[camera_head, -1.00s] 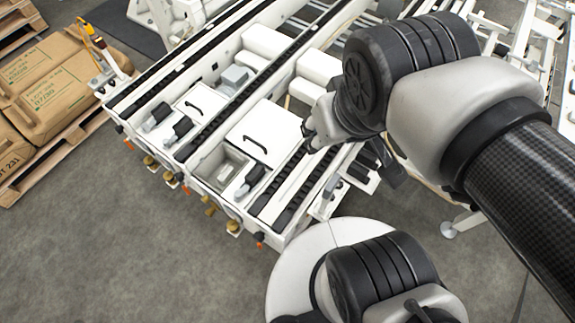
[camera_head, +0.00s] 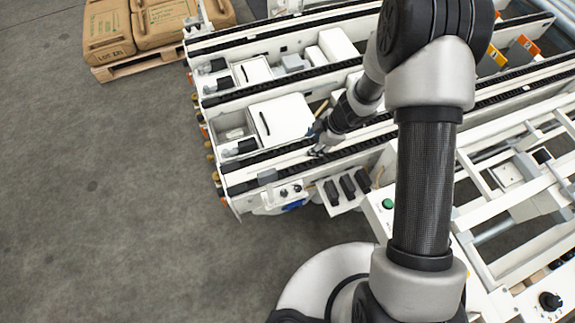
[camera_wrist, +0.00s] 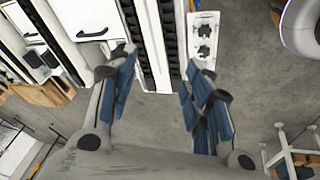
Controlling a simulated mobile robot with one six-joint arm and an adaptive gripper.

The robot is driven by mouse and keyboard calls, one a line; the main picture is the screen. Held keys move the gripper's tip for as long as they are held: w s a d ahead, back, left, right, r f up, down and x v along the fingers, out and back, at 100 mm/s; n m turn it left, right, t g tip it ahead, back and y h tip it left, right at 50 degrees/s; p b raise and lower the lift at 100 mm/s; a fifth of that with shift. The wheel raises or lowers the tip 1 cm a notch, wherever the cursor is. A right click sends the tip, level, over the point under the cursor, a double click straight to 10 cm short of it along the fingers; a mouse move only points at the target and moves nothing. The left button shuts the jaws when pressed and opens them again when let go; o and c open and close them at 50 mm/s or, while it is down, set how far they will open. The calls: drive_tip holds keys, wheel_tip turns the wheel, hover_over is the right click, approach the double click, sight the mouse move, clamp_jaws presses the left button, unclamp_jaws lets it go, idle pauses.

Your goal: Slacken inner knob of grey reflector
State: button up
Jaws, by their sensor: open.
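My gripper (camera_head: 318,150) is open and empty above the conveyor rails in the head view. In the wrist view my gripper (camera_wrist: 155,88) shows its blue-padded fingers spread wide, with rail ends and bare floor beyond. A small grey block (camera_head: 267,177), possibly the grey reflector, sits at the front rail in the head view. A white plate with two dark knob-like parts (camera_wrist: 204,40) lies beyond the right finger in the wrist view; I cannot tell which is the inner knob. The gripper touches neither.
White conveyor frames with black chains (camera_head: 260,157) run beneath my arm. Several black blocks (camera_head: 347,187) sit on a white bracket to the right. A green button (camera_head: 388,204) and a white frame stand further right. Sacks on a pallet (camera_head: 150,30) lie at the back. Floor at left is clear.

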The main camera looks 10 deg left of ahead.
sight(284, 193)
drive_tip(key=s+a+f+n+g, duration=0.2)
drive_tip(key=s+f+g, duration=0.1)
drive_tip(key=s+f, duration=0.35)
drive_tip(key=shift+y, duration=0.3)
drive_tip(key=b+x, duration=0.2)
drive_tip(key=x, duration=0.3)
drive_tip(key=b+x, duration=0.3)
drive_tip(key=x, duration=0.2)
drive_tip(key=b+x, duration=0.2)
drive_tip(key=x, duration=0.4)
drive_tip(key=shift+s+d, duration=0.2)
drive_tip(key=shift+d, duration=0.15)
drive_tip(key=shift+c, duration=0.3)
drive_tip(key=c, duration=1)
